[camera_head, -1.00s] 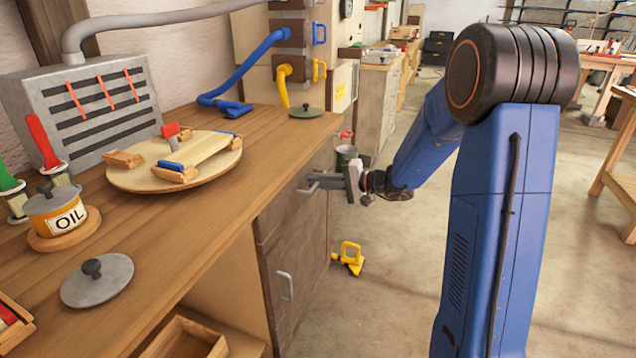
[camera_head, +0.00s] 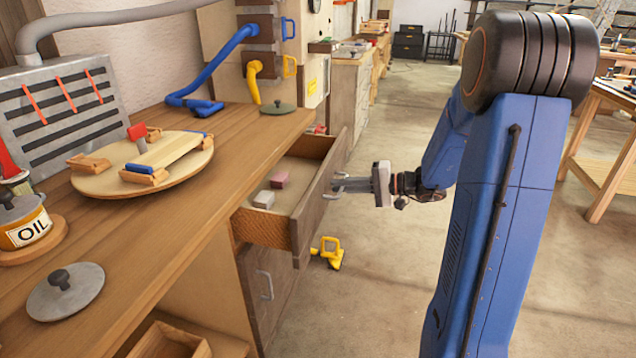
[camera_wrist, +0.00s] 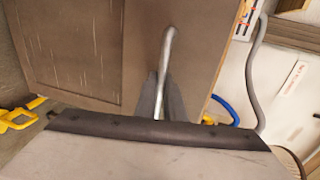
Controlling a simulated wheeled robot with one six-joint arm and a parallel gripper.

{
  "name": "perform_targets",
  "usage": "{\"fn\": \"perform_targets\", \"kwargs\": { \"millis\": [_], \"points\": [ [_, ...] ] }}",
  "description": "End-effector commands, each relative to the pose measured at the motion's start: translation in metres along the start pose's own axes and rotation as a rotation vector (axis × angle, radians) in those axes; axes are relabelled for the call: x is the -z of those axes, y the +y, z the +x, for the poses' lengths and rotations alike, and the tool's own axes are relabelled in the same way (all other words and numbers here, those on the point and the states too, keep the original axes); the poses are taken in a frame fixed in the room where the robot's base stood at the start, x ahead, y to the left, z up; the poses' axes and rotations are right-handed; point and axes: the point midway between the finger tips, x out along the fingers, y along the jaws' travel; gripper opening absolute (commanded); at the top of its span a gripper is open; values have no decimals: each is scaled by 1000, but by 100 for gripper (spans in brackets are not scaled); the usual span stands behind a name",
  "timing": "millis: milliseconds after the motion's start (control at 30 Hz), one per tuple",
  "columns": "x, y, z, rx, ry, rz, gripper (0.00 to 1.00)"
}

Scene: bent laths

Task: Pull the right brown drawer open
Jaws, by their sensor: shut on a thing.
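The right brown drawer (camera_head: 318,195) stands pulled well out from under the wooden workbench in the head view. A pink block (camera_head: 279,179) and a pale grey block (camera_head: 264,199) lie inside it. My gripper (camera_head: 345,185) is at the drawer's outer front face, shut on the metal handle (camera_head: 335,193). In the wrist view the handle (camera_wrist: 168,50) runs down between the finger tips (camera_wrist: 160,98), and the brown drawer front (camera_wrist: 90,50) fills the upper left.
A brown cupboard door (camera_head: 272,290) with a handle is below the drawer. A yellow object (camera_head: 329,253) lies on the floor beneath it. A round board (camera_head: 150,180) and an oil can (camera_head: 24,225) stand on the bench.

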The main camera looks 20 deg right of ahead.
Motion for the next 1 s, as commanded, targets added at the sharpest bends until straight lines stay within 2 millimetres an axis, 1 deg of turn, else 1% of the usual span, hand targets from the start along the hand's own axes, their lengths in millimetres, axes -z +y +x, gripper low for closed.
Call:
{"fn": "perform_targets", "kwargs": {
  "millis": [33,200,400,500,600,733,900,1000],
  "points": [
    [2,3,-16,0,7,2,0],
    [2,13,-61,0,7,2,0],
    [1,23,-110,0,6,3,0],
    [1,28,-130,0,5,2,0],
    [1,31,-148,-1,5,1,0],
    [1,34,-164,0,4,0,0],
    [1,37,-177,-1,2,0,0],
    [1,38,-180,0,2,0,0]
  ]
}}
